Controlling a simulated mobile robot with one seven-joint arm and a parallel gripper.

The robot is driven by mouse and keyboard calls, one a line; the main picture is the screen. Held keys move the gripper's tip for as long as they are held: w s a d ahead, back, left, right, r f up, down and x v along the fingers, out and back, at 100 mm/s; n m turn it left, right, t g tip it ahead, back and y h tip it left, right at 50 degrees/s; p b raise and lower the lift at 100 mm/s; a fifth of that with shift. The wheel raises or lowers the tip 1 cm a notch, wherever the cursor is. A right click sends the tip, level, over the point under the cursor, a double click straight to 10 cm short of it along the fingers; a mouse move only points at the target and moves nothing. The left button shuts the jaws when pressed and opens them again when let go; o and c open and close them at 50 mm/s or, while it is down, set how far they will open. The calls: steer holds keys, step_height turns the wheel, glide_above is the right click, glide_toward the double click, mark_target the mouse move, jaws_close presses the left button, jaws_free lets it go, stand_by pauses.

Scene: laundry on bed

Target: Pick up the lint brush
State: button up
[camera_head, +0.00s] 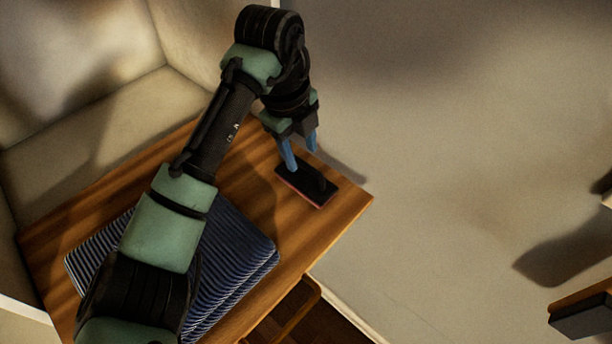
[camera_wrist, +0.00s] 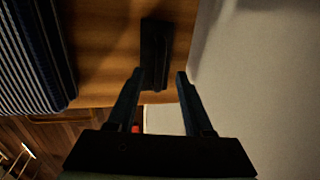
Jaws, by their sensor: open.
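The lint brush (camera_head: 318,192) is a dark, flat block with a reddish lower edge and a short dark upright part on top. It lies near the right corner of the wooden surface. In the wrist view the dark brush (camera_wrist: 156,40) lies ahead of the fingers, roughly in line with the gap. My gripper (camera_head: 301,158) points down with its two blue fingers apart and empty, just over the far left side of the brush. In the wrist view my gripper (camera_wrist: 159,73) has the brush's near end showing between its fingertips. I cannot tell whether a finger touches it.
A folded blue-and-white striped cloth (camera_head: 240,255) lies on the wooden surface (camera_head: 318,232), left of the brush; it also shows in the wrist view (camera_wrist: 30,60). The surface's edge runs close beside the brush. A pale wall or floor area (camera_head: 430,160) lies beyond.

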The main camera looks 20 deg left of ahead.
mark_target(304, 163)
steer(key=shift+w+f, duration=0.15)
steer(key=shift+f, duration=0.75)
steer(key=shift+w+f, duration=0.15)
steer(key=shift+f, duration=0.75)
steer(key=shift+d, duration=0.1)
jaws_close()
